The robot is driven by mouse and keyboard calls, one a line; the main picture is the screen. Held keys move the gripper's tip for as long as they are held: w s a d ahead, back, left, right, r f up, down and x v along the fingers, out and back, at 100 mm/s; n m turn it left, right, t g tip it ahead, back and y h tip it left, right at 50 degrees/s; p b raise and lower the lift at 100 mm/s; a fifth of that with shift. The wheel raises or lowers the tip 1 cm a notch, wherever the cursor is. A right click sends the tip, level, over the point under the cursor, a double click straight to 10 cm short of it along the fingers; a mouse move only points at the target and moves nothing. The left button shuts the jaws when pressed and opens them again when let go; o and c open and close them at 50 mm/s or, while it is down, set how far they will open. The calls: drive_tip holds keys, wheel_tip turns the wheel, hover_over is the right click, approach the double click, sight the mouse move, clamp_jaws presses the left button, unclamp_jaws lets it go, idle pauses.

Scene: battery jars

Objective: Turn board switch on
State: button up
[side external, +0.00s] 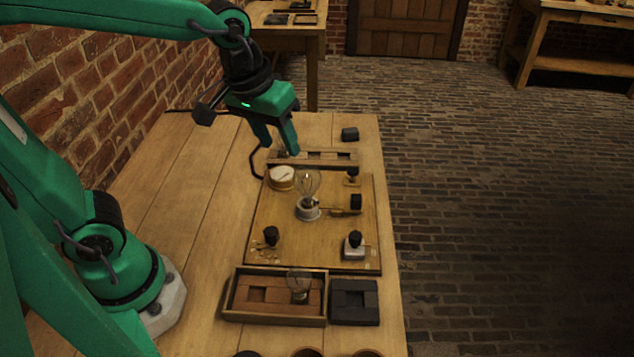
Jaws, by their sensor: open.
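The wooden board (275,222) lies flat on the bench. At its right side is what looks like the board switch (345,211), a brass strip with a black block-shaped handle (356,202); whether its contact is closed is too small to tell. A clear bulb (309,184) stands upright in a white socket left of the switch and looks unlit. A round white-faced meter (282,178) is at the board's far left corner. My green gripper (279,150) is open and empty, pointing down above the board's far edge, apart from the switch.
Black-knobbed posts stand on the board at near left (271,237), near right (354,243) and far right (352,175). A slotted wooden rack (335,157) lies beyond it. A tray (236,296) with a spare bulb and a dark box (355,301) are in front. The bench's left is clear.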

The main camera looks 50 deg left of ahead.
drive_tip(key=w+d+f+n+g, duration=0.2)
drive_tip(key=w+d+f, duration=0.2)
drive_tip(key=w+d, duration=0.15)
drive_tip(key=n+g, duration=0.1)
drive_tip(key=n, duration=0.1)
hover_over(356, 235)
drive_tip(key=shift+y, duration=0.3)
wheel_tip(356, 235, down, 6)
drive_tip(key=shift+f, duration=0.1)
drive_tip(key=shift+f, duration=0.1)
drive_tip(key=shift+f, duration=3.8)
clamp_jaws()
